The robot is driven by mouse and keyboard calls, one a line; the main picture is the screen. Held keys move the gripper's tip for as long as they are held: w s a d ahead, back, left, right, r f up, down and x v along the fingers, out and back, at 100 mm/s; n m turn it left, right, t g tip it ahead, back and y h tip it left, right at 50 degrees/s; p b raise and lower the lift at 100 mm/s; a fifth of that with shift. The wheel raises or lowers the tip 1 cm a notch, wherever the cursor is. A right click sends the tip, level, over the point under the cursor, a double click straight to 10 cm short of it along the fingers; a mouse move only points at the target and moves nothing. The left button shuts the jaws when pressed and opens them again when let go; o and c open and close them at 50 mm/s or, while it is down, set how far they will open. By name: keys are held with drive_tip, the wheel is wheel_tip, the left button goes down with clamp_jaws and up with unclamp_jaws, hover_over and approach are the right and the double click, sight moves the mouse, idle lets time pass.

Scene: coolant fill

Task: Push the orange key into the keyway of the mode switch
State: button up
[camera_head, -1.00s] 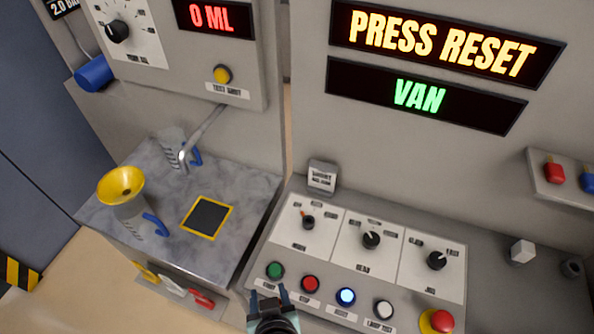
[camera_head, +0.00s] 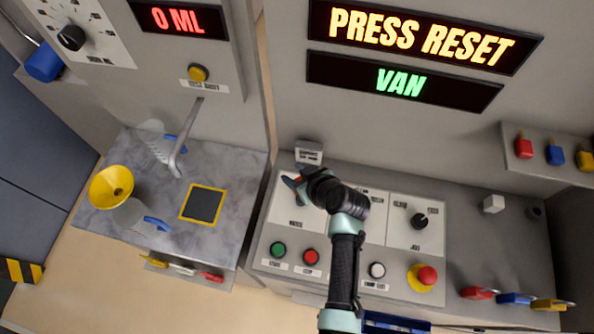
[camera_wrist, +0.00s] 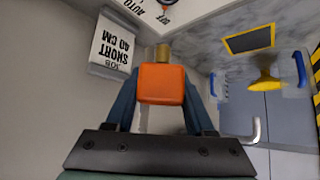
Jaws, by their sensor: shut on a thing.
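The orange key (camera_wrist: 161,85) is between the fingers of my gripper (camera_wrist: 160,92) in the wrist view, its brass shaft pointing away from the palm. My gripper is shut on its orange head. In the head view my gripper (camera_head: 292,183) is over the upper part of the leftmost switch plate, with a bit of orange between the fingertips. The mode switch (camera_head: 301,199) on that plate is mostly hidden by my gripper. In the wrist view part of its dial (camera_wrist: 165,4) shows at the top edge, beyond the shaft. The shaft looks apart from it; the keyway cannot be made out.
A label block (camera_head: 308,152) stands close behind the plate. Green (camera_head: 278,249), red (camera_head: 311,256) and white (camera_head: 377,270) buttons and a red emergency button (camera_head: 427,275) line the console front. A yellow funnel (camera_head: 111,186) and a jug (camera_head: 150,142) stand on the left counter.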

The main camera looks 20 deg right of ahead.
wheel_tip(320, 180, down, 6)
drive_tip(key=b, duration=0.6)
drive_tip(key=shift+r, duration=0.15)
drive_tip(key=shift+f+b, duration=1.5)
drive_tip(key=shift+b, duration=0.4)
idle(1.6)
drive_tip(key=o, duration=1.4)
drive_tip(key=b+v, duration=0.1)
drive_tip(key=v, duration=1.2)
drive_tip(key=shift+c, duration=0.3)
